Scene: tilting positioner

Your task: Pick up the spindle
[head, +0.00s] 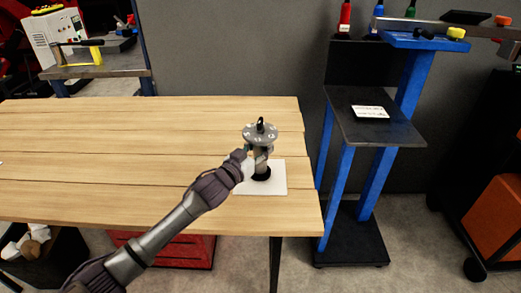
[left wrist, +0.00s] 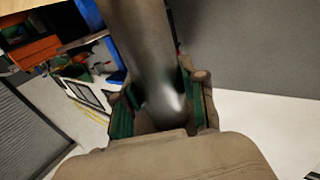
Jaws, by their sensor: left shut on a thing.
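The spindle (head: 259,134) is a grey metal piece with a round, holed flange on top and a dark tip above it. It stands upright over a white sheet (head: 279,180) near the right end of the wooden table. My left gripper (head: 259,154) comes in from the left and is shut on its shaft below the flange. In the left wrist view the spindle (left wrist: 143,50) shows as a smooth grey shaft between the green-lined fingers (left wrist: 160,110). A dark round shape lies under the spindle; I cannot tell whether the spindle touches the sheet. My right gripper is not in view.
The wooden table (head: 110,160) is mostly clear to the left. A blue-framed stand (head: 345,190) with a dark shelf (head: 372,127) and a label (head: 370,111) is to the right. Bottles stand at the back. A red cabinet (head: 185,250) is under the table.

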